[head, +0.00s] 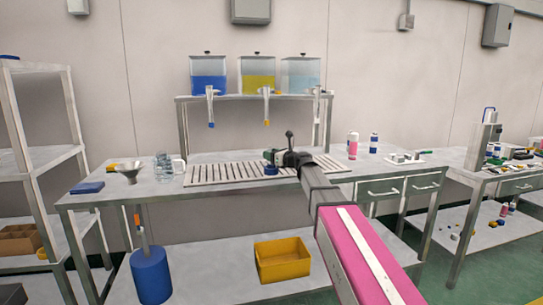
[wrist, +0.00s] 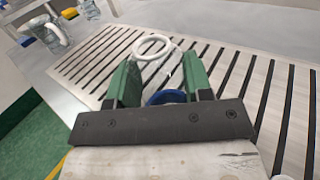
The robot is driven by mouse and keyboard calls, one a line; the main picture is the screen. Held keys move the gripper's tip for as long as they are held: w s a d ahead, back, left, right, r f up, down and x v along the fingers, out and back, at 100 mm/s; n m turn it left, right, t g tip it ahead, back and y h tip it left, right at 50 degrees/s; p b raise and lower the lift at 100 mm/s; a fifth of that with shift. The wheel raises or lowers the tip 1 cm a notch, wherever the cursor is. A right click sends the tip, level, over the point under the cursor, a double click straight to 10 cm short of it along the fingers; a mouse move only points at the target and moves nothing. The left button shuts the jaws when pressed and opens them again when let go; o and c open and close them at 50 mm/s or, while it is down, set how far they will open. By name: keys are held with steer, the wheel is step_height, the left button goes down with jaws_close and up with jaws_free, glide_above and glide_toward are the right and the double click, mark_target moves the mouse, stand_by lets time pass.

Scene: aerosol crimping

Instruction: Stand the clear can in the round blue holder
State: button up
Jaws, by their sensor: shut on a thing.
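My gripper (wrist: 160,76), with two green fingers, is shut on the clear can (wrist: 152,46). The can's pale ring-shaped rim shows beyond the fingertips, and its see-through body is hard to make out. The round blue holder (wrist: 166,97) shows between the fingers, partly hidden by the gripper's dark bar. In the head view my gripper (head: 275,156) is over the slatted part of the bench, and the blue holder (head: 271,170) sits just below it. The can cannot be made out in the head view. Whether it touches the holder cannot be told.
The slatted grate (head: 220,173) runs along the bench. Clear jars (head: 165,165), a funnel (head: 130,172) and a blue block (head: 87,187) stand at its left. Coloured cans (head: 353,146) stand at the right. Dispensers (head: 257,76) sit on a raised shelf behind.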

steer(key=o, duration=0.9)
steer(key=v, duration=1.2)
